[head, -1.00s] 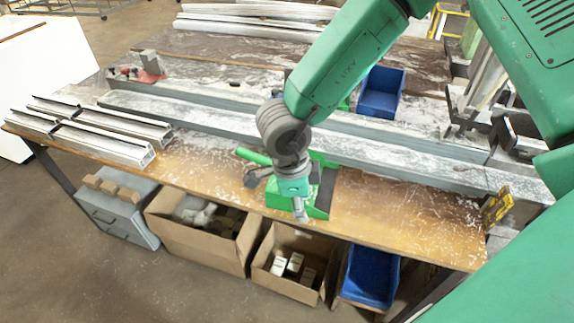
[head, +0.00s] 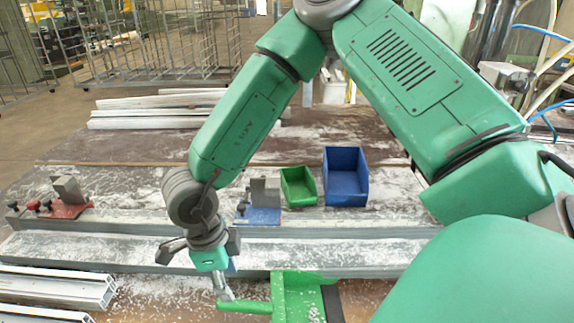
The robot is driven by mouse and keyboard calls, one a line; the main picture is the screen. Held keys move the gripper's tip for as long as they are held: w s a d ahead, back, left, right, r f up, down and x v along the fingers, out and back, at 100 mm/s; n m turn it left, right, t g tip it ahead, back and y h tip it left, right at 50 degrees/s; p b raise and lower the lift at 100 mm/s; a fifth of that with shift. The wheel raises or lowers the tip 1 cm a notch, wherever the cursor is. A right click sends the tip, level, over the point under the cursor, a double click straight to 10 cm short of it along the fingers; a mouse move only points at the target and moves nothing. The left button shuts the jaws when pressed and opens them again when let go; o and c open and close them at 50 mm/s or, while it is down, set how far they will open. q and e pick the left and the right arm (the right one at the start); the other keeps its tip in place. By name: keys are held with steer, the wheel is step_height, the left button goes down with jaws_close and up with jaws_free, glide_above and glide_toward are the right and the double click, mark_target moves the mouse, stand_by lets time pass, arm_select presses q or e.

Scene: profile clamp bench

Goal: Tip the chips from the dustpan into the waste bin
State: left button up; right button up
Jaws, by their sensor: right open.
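The green dustpan (head: 292,300) lies at the bottom centre of the head view, on the bench near its front edge. Its green handle (head: 245,306) points left, and the lower part of the pan is cut off by the frame. A few pale chips (head: 314,313) show in the pan; how many it holds cannot be told. My right gripper (head: 208,268) is open with its fingers spread, just above and left of the handle end. One finger reaches down close to the handle; whether it touches cannot be told. I cannot make out the waste bin. My left gripper is not in view.
Long grey profiles (head: 130,252) run across the bench, strewn with chips. A red clamp (head: 66,207) and a blue clamp (head: 262,214) stand behind them. A small green bin (head: 298,187) and a blue bin (head: 346,180) stand at the back. White profiles (head: 60,286) lie at left.

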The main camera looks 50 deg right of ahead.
mark_target(237, 302)
steer(key=shift+f, duration=0.1)
steer(key=shift+w+f, duration=0.35)
steer(key=shift+f+b, duration=0.25)
steer(key=shift+b, duration=0.25)
steer(key=f+b, duration=0.1)
steer(key=b, duration=0.1)
steer(key=f+b, duration=0.1)
steer(key=f, duration=0.1)
steer(key=f+b, duration=0.1)
steer(key=b, duration=0.1)
steer(key=shift+s+d+f+b, duration=0.3)
steer(key=shift+s+b, duration=0.05)
step_height(237, 302, down, 3)
steer(key=shift+s+d+r, duration=0.1)
steer(key=shift+d+r, duration=0.05)
steer(key=shift+r, duration=0.05)
steer(key=shift+s+f, duration=0.1)
steer(key=shift+f, duration=0.25)
